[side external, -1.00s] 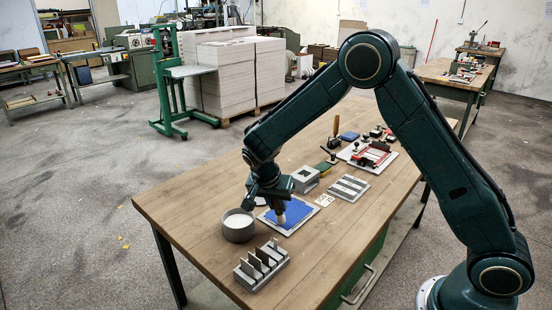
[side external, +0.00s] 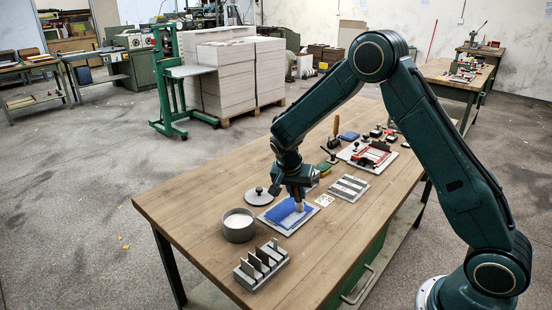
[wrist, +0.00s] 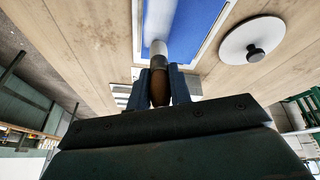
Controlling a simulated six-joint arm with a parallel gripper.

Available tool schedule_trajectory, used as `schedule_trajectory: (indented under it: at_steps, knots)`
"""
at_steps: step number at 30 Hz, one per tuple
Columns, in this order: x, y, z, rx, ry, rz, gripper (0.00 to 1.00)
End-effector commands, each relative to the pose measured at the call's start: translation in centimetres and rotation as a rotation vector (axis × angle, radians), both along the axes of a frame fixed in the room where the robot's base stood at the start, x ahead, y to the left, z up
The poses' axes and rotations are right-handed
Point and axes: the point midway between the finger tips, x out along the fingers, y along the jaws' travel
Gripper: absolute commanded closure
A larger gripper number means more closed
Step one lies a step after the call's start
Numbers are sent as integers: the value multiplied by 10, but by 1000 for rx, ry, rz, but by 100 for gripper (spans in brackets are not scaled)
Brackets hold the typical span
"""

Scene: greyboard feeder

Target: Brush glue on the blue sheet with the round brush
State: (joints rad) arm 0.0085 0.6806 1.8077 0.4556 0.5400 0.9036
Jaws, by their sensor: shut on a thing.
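The blue sheet (side external: 279,215) lies flat on a pale board on the bench; it also shows in the wrist view (wrist: 200,22). My gripper (side external: 298,193) is above its right part, shut on the round brush (side external: 299,206). In the wrist view, the brush's brown handle (wrist: 160,88) sits between my fingers, with the pale head pointing at the sheet. The brush tip is at or just above the sheet; contact is unclear. A paler band shows on the sheet near the brush. The grey glue pot (side external: 238,233), with white glue inside, stands open left of the sheet.
The round lid (side external: 259,199) with a dark knob lies behind the pot; the wrist view shows it too (wrist: 238,42). A slotted grey rack (side external: 261,268) stands in front. A striped tray (side external: 348,188) and red-fitted board (side external: 368,156) lie right. The bench's front right is clear.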

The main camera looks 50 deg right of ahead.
Motion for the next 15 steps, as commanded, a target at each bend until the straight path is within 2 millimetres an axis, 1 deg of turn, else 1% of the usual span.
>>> schedule_trajectory:
  at_steps: [3, 13, 14, 15]
  knots:
    - [0, -12, 0, 0, -1, -3, 100]
    - [0, -41, 0, 1, 0, -2, 100]
    - [0, -43, 0, 1, 0, -2, 100]
    - [6, -41, 0, 0, -1, 0, 100]
